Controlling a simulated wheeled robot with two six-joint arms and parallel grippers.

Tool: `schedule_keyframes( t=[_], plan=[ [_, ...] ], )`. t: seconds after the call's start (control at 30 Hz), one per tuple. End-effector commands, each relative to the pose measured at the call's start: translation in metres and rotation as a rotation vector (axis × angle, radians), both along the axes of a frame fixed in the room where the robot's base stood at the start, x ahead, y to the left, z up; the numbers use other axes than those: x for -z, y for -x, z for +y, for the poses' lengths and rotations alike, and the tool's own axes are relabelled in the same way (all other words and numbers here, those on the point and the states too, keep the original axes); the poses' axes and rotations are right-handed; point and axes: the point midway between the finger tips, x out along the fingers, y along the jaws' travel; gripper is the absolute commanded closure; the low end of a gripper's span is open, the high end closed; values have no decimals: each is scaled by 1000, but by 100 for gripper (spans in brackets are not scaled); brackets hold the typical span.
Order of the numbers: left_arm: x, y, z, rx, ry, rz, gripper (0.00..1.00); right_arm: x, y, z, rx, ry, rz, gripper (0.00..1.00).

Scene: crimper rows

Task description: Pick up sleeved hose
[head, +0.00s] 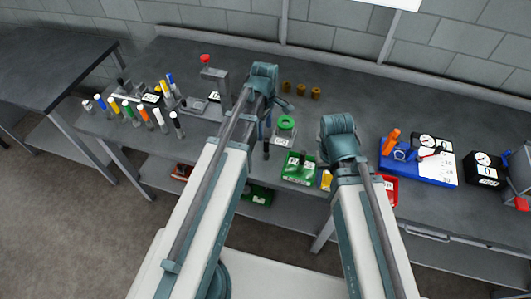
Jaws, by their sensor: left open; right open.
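Several short hoses with coloured sleeves (145,115) stand upright in rows at the left of the bench, in white, blue, yellow, green, orange and black. Which one is the sleeved hose of the task I cannot tell. My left gripper (268,132) is over the middle of the bench, right of the rows, open and apart from them; its arm partly covers it. My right gripper (340,152) is open, further right near the front edge and largely hidden by its own arm. I see no hose in either gripper.
A grey press with a red knob (206,58) stands beside the rows. A green ring (286,122) sits mid-bench, with brown cylinders (301,90) behind. A green bin (298,168) is at the front. A blue tray (418,176) and black gauge box (484,169) are right. The rear centre-right is clear.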

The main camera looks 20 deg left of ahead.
Motion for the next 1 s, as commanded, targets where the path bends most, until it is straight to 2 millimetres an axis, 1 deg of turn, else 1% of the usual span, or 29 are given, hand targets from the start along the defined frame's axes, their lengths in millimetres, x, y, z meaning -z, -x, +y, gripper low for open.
schedule_keyframes(
  t=[0.03, 0.4, 0.5, 0.77, 0.87, 1.0],
  plan=[
    [13, 0, 0, 1, 0, 0, 34, 13, 0, 0, -2, 0, 0, 50],
    [65, 0, -1, 2, 0, 0, 34, 66, 0, 0, -4, 1, 0, 50],
    [71, 0, -1, 2, 0, 0, 34, 71, 0, 0, -4, 1, 0, 50],
    [72, 0, -1, 2, 0, 0, 34, 72, 0, 0, -3, 1, 0, 50],
    [80, -1, -2, 2, 0, 0, 34, 80, 0, 0, -3, 1, 0, 50],
    [96, -2, -4, 3, 0, 0, 34, 96, 0, 0, -3, 1, 0, 50]
  ],
)
